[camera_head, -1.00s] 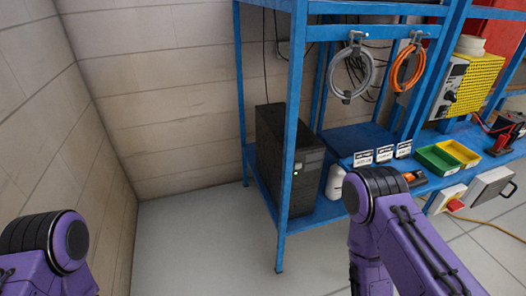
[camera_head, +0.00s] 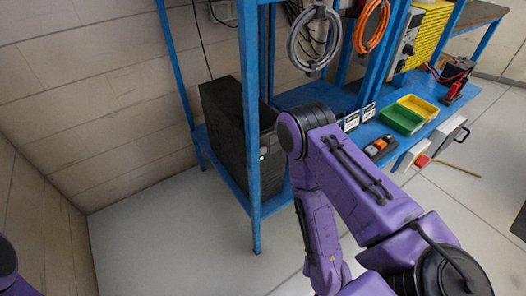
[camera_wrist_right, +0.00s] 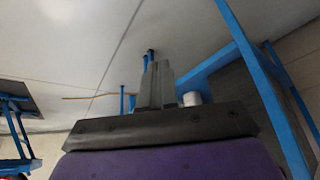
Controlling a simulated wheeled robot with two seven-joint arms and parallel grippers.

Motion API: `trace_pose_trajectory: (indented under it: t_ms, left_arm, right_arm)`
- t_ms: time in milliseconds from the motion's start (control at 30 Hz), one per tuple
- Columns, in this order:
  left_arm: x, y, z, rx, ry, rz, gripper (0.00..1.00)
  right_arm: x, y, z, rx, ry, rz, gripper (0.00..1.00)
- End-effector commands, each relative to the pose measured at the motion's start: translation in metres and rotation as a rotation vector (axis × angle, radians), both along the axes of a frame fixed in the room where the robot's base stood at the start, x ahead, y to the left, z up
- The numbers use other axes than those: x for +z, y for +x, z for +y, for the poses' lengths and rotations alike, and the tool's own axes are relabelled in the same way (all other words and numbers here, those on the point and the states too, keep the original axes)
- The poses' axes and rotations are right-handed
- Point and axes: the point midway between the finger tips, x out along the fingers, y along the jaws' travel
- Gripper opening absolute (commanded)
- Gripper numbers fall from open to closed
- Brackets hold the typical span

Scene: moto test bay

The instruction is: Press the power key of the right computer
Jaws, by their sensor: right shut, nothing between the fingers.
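One black computer tower (camera_head: 222,110) stands on the lower shelf of the blue rack in the head view. A small green light (camera_head: 263,156) shows on its front, partly behind a blue post and my right arm. The power key itself is too small to make out. My right arm crosses in front of the rack, its gripper out of the head view. In the right wrist view my right gripper (camera_wrist_right: 157,84) is shut and empty, apart from the rack. A dark panel (camera_wrist_right: 234,92), likely the computer, lies to its right. My left gripper is out of view.
A blue rack post (camera_head: 250,110) stands before the computer; another blue post (camera_wrist_right: 262,85) slants close by on the right in the wrist view. Coiled grey (camera_head: 314,38) and orange (camera_head: 371,28) cables hang above. Green (camera_head: 400,119) and yellow (camera_head: 418,106) trays sit right. The left floor is clear.

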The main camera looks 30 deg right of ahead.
Motion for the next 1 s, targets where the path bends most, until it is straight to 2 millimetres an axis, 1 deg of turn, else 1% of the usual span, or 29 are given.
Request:
trace_pose_trajectory:
  t_ms: [33, 67, 100, 167, 200, 267, 300, 400, 500, 600, 700, 900, 1000]
  left_arm:
    - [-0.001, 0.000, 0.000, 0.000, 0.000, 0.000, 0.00]
    - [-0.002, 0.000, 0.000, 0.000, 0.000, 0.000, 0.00]
    - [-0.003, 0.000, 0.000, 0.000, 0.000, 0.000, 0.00]
    - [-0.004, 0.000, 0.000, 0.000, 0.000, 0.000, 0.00]
    - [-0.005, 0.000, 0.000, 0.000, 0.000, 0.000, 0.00]
    - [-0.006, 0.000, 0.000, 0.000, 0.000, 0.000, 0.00]
    - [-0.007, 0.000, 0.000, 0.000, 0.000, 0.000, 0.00]
    - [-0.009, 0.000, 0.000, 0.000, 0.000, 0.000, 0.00]
    - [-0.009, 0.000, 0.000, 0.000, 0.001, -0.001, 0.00]
    - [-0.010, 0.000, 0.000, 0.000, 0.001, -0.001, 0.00]
    - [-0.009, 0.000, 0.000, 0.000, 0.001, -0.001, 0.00]
    - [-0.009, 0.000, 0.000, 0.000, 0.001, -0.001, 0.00]
    - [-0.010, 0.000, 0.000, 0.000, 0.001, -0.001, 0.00]
  right_arm:
    - [0.003, 0.020, 0.005, -0.110, 0.049, -0.098, 0.00]
    - [0.006, 0.035, 0.008, -0.203, 0.093, -0.178, 0.00]
    - [0.014, 0.058, 0.012, -0.348, 0.166, -0.301, 0.00]
    - [0.030, 0.095, 0.016, -0.587, 0.306, -0.505, 0.00]
    - [0.044, 0.118, 0.017, -0.751, 0.413, -0.643, 0.00]
    - [0.067, 0.150, 0.014, -0.985, 0.587, -0.841, 0.00]
    - [0.083, 0.168, 0.011, -1.130, 0.708, -0.964, 0.00]
    - [0.120, 0.200, -0.001, -1.429, 1.002, -1.223, 0.00]
    - [0.146, 0.216, -0.012, -1.619, 1.228, -1.393, 0.00]
    - [0.159, 0.223, -0.017, -1.706, 1.349, -1.472, 0.00]
    - [0.161, 0.224, -0.019, -1.725, 1.377, -1.489, 0.00]
    - [0.160, 0.224, -0.018, -1.722, 1.372, -1.485, 0.00]
    - [0.160, 0.227, -0.018, -1.721, 1.371, -1.485, 0.00]
